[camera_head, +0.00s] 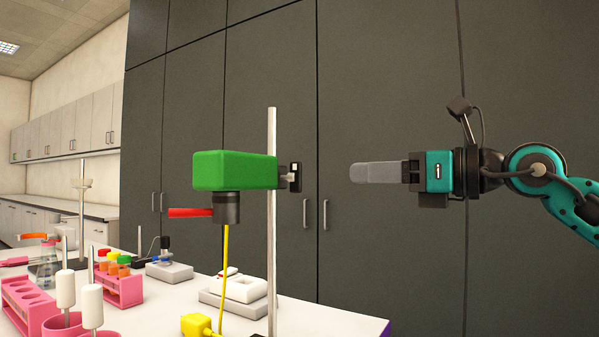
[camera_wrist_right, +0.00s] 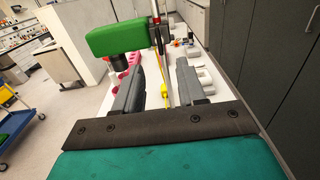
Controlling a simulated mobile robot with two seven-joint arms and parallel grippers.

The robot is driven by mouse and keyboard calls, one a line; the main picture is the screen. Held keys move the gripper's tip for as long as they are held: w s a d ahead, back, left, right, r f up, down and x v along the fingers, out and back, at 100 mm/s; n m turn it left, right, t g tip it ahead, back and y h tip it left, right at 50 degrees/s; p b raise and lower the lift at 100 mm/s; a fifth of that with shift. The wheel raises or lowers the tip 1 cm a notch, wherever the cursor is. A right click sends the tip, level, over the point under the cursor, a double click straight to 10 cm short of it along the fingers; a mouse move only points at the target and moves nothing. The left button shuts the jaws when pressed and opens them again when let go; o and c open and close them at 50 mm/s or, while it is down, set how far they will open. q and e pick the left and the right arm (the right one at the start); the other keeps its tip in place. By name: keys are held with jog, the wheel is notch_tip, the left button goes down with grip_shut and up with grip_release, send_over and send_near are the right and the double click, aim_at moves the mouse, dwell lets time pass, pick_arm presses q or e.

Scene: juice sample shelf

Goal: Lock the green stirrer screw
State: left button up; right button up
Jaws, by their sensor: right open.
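The green stirrer (camera_head: 235,170) is clamped high on a vertical metal rod (camera_head: 272,230). The green stirrer (camera_wrist_right: 115,38) shows beyond the fingers there, with the clamp near the top middle. The left gripper is not in view.
The white table (camera_head: 340,312) holds pink racks (camera_head: 120,288), white-handled tools (camera_head: 65,289), a flask (camera_head: 47,265) and white devices (camera_head: 240,290). Dark cabinets (camera_head: 390,90) stand behind. The space between gripper and screw is clear.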

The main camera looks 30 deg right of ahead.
aim_at(301, 174)
jog(key=p+x, duration=0.6)
jog(key=x, duration=0.4)
jog(key=shift+w+a+r, duration=0.15)
jog(key=shift+w+a, duration=0.1)
jog(key=shift+a, duration=0.05)
jog(key=shift+w+a, duration=0.25)
jog(key=shift+w, duration=0.2)
jog(key=shift+c, duration=0.3)
grip_shut()
